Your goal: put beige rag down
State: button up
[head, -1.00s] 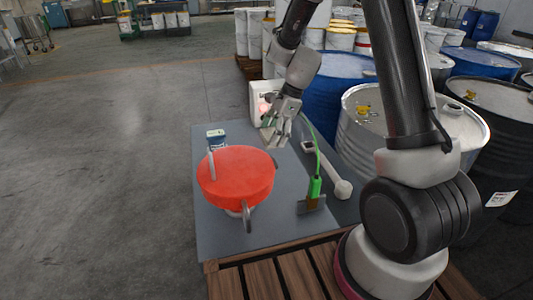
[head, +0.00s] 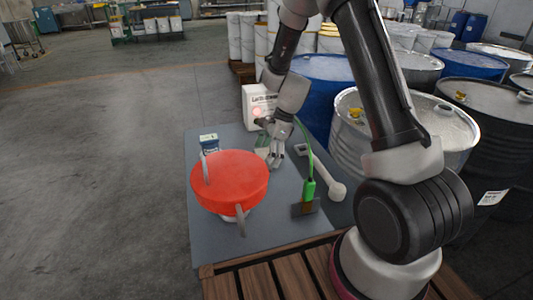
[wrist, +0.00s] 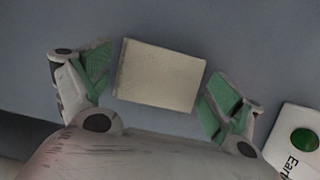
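The beige rag (wrist: 158,75) shows in the wrist view as a flat, pale rectangle over the grey tabletop. My gripper (wrist: 157,80) is open, with one green-padded finger at each side of the rag. A gap shows between the rag and each finger, so neither finger seems to grip it. In the head view my gripper (head: 270,158) is low over the mat, just beyond the red disc. The rag is mostly hidden there behind the fingers and I cannot make it out clearly.
A red round lid-like thing (head: 230,178) stands at the front left of the grey tabletop (head: 275,228). A small blue-and-white box (head: 209,143) is behind it. A green-handled tool (head: 308,190) and a white-headed tool (head: 322,175) lie right. A white container (head: 259,98) stands behind; drums (head: 405,122) crowd the right.

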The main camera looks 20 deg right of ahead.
dwell(0.3)
jog(key=v, duration=1.3)
jog(key=s+d+r+n+t+h, duration=0.2)
jog(key=s+d+r+n, duration=0.2)
jog(key=s+r+n, duration=0.65)
jog(key=s+d+r+n+t+h, duration=0.1)
jog(key=s+d+r+n, duration=0.1)
jog(key=s, duration=0.6)
jog(key=s+d+r+n+t+h, duration=0.1)
jog(key=s+d+r+n, duration=0.2)
jog(key=s, duration=0.6)
jog(key=shift+s+d+r+n+h, duration=0.15)
jog(key=shift+s+r+n+h, duration=0.15)
jog(key=shift+r+n, duration=0.75)
jog(key=shift+f, duration=0.3)
